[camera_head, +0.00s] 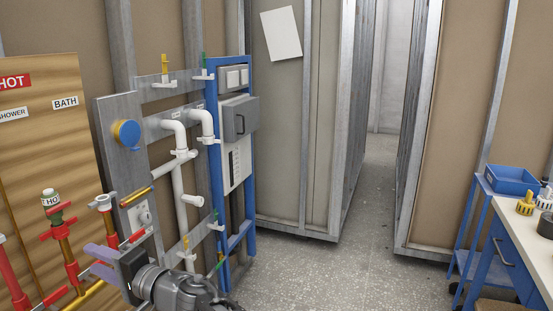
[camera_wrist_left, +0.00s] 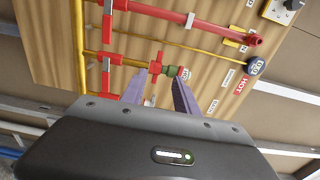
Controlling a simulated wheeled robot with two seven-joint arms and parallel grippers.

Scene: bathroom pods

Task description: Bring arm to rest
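My left gripper (camera_head: 90,259) is at the lower left of the head view, in front of the pipe panels. Its two purple fingers are spread and nothing is held between them. In the left wrist view, the fingertips (camera_wrist_left: 160,77) point at a red and green valve (camera_wrist_left: 168,71) on the wooden board. In the head view this valve (camera_head: 58,231) stands left of the fingers, with a visible gap. My left wrist (camera_head: 175,287) shows at the bottom edge. My right gripper is in neither view.
The wooden board (camera_head: 45,150) carries red and yellow pipes close to my left gripper. The middle floor (camera_head: 345,255) is clear.

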